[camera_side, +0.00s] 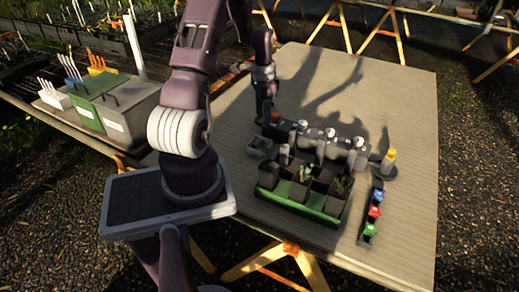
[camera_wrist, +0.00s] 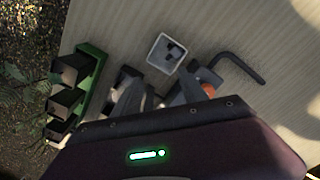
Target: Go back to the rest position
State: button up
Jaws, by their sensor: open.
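My gripper (camera_side: 268,112) hangs over the worktable (camera_side: 400,100), above the back left of the equipment there. In the wrist view its two grey fingers (camera_wrist: 162,92) are spread apart, and I see nothing held between them. A small grey square cup (camera_wrist: 165,53) with dark pieces inside lies just beyond the fingertips; it also shows in the side view (camera_side: 259,148). An orange part (camera_wrist: 209,90) is beside the right finger. My wrist housing hides what lies below the fingers.
A green tray (camera_side: 300,207) of black pots, some with seedlings, stands at the table's front. Behind it is a grey fixture (camera_side: 340,150) with several round knobs. A yellow-topped piece (camera_side: 389,158) and a narrow rack (camera_side: 367,236) of blue, red and green pieces stand right. The table's far right is clear.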

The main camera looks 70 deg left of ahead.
dwell(0.3)
jog(key=w+d+r+t+y, duration=0.1)
jog(key=w+d+r+t, duration=0.25)
jog(key=d+r, duration=1.6)
jog(key=s+d+r+t, duration=0.1)
jog(key=s+d+r, duration=0.1)
jog(key=s+d, duration=0.4)
jog(key=s+d+r+t+h, duration=0.1)
jog(key=s+d+r, duration=0.1)
jog(key=s+d, duration=0.5)
jog(key=shift+d+r, duration=0.25)
jog(key=shift+d, duration=0.5)
